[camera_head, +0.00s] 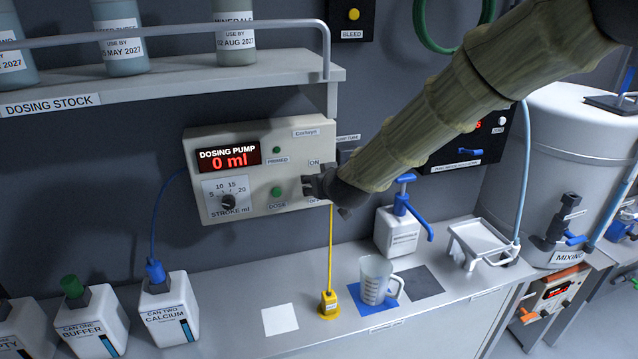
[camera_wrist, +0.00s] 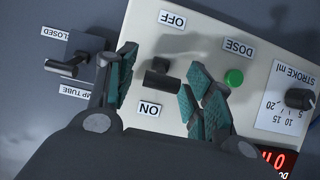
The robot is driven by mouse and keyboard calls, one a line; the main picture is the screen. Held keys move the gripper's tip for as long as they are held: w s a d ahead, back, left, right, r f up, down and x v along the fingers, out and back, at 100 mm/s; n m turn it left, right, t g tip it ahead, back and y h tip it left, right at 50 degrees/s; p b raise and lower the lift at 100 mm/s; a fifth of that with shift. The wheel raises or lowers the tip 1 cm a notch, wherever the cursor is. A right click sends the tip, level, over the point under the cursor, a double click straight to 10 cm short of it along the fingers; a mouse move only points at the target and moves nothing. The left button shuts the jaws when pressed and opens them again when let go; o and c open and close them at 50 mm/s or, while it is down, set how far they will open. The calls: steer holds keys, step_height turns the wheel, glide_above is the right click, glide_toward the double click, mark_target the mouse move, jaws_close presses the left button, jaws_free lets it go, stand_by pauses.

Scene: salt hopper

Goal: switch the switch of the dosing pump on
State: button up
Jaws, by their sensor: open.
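The dosing pump (camera_head: 236,206) is a pale box on the wall with a red display reading 0 ml. Its dark switch (camera_wrist: 161,78) sits between the OFF and ON labels in the wrist view; I cannot tell surely which way its lever leans. My gripper (camera_head: 325,188) is at the right side of the pump's face and hides the switch in the head view.
The green DOSE button (camera_wrist: 234,78) and stroke dial (camera_wrist: 299,98) lie to the right in the wrist view. A pump tube lever (camera_wrist: 70,64) is on the left. Below the pump, a jug (camera_head: 375,280) and cans (camera_head: 168,312) stand on the counter. A shelf (camera_head: 170,90) overhangs the pump.

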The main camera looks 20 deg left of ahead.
steer(key=v, duration=1.2)
steer(key=s+d+f+m+g+h+b, duration=0.1)
steer(key=s+d+f+b, duration=0.15)
steer(key=d+f, duration=0.75)
steer(key=s+d+f+m+g+h+b, duration=0.1)
steer(key=s+d+f+m+g+h, duration=0.2)
steer(key=f, duration=1.3)
steer(key=s+d+f+b, duration=0.2)
steer(key=s+d+f, duration=0.2)
steer(key=d+f, duration=0.55)
steer(key=s+d+f+m+g+h+b, duration=0.1)
steer(key=s+d+f+g, duration=0.1)
steer(key=s+d+f, duration=0.3)
steer(key=s+d+f+m+g+h+b, duration=0.1)
steer(key=s+d+f, duration=0.5)
steer(key=s+f, duration=0.6)
steer(key=s+d+f+m+g+h+b, duration=0.1)
steer(key=s+d+f+g+b, duration=0.1)
steer(key=s+d+f, duration=0.4)
steer(key=s+f+g, duration=0.1)
steer(key=s+f, duration=0.2)
steer(key=s, duration=0.4)
steer(key=shift+s+f+b, duration=0.2)
steer(key=shift+f+b, duration=0.05)
steer(key=shift+b, duration=0.05)
